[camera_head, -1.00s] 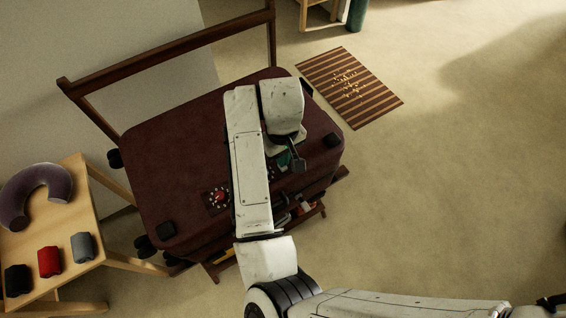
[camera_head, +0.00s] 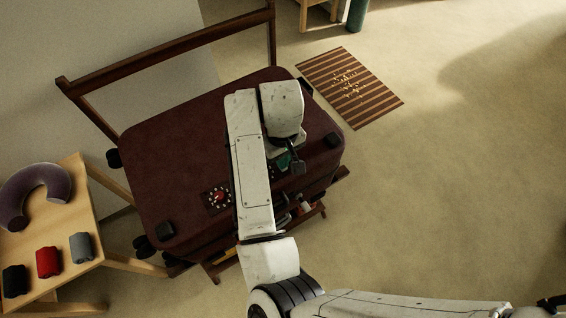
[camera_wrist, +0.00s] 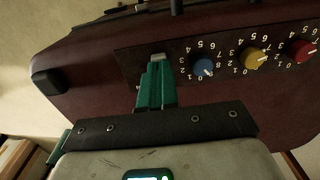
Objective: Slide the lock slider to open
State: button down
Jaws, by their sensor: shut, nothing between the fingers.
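The maroon suitcase (camera_head: 180,150) lies flat on a wooden rack. In the wrist view, a dark lock plate (camera_wrist: 225,62) on it carries a blue dial (camera_wrist: 203,68), a yellow dial (camera_wrist: 254,58) and a red dial (camera_wrist: 300,50) with white numbers. A small pale grey piece (camera_wrist: 157,57), apparently the lock slider, shows left of the blue dial. My gripper (camera_wrist: 157,72) has green fingers, shut and empty, with the tips right at this piece. I cannot tell whether they touch it. In the head view, my arm hides most of the lock plate and my gripper (camera_head: 286,160) is partly hidden.
A wooden bench (camera_head: 88,215) at the left holds a purple neck pillow (camera_head: 30,192) and black, red and grey rolls. The rack's tall wooden frame (camera_head: 165,50) rises behind the suitcase. A striped mat (camera_head: 349,87) lies on the floor. The floor at the right is clear.

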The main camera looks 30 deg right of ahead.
jog(key=shift+d, duration=0.15)
jog(key=shift+d+p, duration=0.4)
jog(key=shift+d, duration=0.1)
jog(key=shift+d+p, duration=0.4)
jog(key=shift+d, duration=0.25)
jog(key=shift+s+d, duration=0.1)
jog(key=shift+d, duration=0.25)
jog(key=shift+d+f, duration=0.1)
jog(key=shift+d, duration=0.05)
jog(key=shift+p, duration=0.35)
jog(key=shift+d+r+p, duration=0.1)
jog(key=shift+r+p, duration=0.45)
jog(key=shift+r, duration=0.1)
notch_tip(320, 180, up, 5)
jog(key=p, duration=0.5)
jog(key=shift+f, duration=0.1)
